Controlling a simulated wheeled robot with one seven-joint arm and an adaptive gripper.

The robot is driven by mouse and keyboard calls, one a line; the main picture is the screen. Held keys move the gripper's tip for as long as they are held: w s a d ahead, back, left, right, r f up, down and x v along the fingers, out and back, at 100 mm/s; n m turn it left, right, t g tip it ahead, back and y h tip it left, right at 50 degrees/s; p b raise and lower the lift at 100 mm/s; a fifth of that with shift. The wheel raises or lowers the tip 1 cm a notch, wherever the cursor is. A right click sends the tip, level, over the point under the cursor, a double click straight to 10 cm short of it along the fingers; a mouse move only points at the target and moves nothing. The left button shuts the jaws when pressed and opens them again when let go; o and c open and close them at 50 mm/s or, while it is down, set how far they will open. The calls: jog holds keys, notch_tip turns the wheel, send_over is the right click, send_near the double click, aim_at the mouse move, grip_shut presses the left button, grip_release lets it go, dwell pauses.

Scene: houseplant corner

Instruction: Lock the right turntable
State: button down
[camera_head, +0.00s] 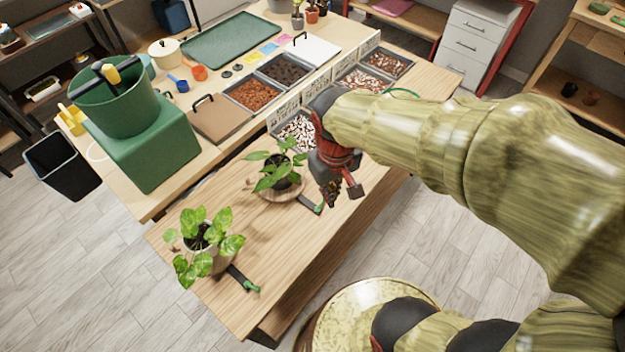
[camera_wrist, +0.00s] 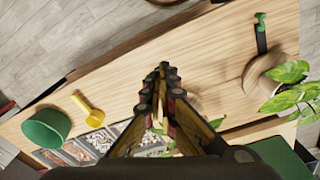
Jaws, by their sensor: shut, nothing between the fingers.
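The right turntable (camera_head: 262,194) is a round wooden disc on the wooden bench, bearing a potted leafy plant (camera_head: 280,172). Its dark lever (camera_head: 308,204) with a green tip sticks out toward the bench's front edge. My gripper (camera_head: 333,202) is shut and empty, pointing down just right of that lever; the head view does not settle whether they touch. In the wrist view my gripper (camera_wrist: 163,70) hides most of that turntable, with only some leaves showing behind the fingers. The left turntable (camera_wrist: 262,76) bears another plant (camera_head: 205,240); its dark lever (camera_wrist: 261,38) has a green tip.
Trays of bark and pebbles (camera_head: 253,93) line the back of the bench. A green bin (camera_head: 125,105) stands on a green box (camera_head: 155,150) at the back left. A yellow scoop (camera_wrist: 90,108) and green pot (camera_wrist: 46,128) show in the wrist view. The bench front is clear.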

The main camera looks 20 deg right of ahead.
jog(key=w+a+f+n+g+h+p, duration=0.1)
jog(key=w+f+n+g+p, duration=0.2)
jog(key=w+p, duration=0.3)
jog(key=n+h+p, duration=0.1)
jog(key=n+p, duration=0.4)
send_near(321, 203)
notch_tip(321, 203, up, 2)
jog(key=a, duration=0.2)
jog(key=w+n, duration=0.2)
jog(key=shift+w+r+t, duration=0.4)
jog(key=shift+d, duration=0.1)
jog(key=b+x, duration=0.1)
jog(key=x, duration=0.9)
jog(key=shift+b, duration=0.3)
